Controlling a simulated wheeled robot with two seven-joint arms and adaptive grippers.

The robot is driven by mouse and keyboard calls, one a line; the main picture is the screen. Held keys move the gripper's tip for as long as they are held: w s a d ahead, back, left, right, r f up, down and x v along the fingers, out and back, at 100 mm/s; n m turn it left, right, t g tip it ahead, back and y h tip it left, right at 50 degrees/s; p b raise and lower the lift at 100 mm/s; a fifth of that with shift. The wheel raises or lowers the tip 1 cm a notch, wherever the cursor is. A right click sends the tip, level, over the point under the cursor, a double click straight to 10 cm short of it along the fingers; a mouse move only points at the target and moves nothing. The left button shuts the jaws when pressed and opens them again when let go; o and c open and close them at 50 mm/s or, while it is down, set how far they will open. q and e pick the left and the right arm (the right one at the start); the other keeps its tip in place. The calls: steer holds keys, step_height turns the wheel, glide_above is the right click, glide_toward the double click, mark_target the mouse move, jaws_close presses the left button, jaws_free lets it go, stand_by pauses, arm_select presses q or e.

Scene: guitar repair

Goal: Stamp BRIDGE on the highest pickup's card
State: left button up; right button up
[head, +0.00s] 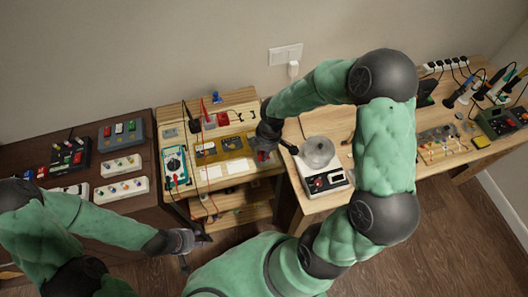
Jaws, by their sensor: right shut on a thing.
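White cards (237,165) lie near the front edge of the middle wooden bench, below a gold-brown strip (222,148) that carries dark pickup-like blocks. Any writing on them is too small to read. My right gripper (264,154) is over the right end of this row, shut on a small reddish thing that it mostly hides. I cannot tell whether that thing touches the bench. My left gripper (194,250) is low in front of the bench, away from the cards, with its fingers apart and nothing seen between them.
A teal multimeter (175,166) with red leads stands left of the cards. Red blocks (222,118) and a blue item (216,97) are at the back. A white device with a round top (325,180) stands on the right table.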

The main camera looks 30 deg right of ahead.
steer(key=shift+s, duration=0.1)
steer(key=shift+r+p, duration=3)
steer(key=shift+r, duration=0.55)
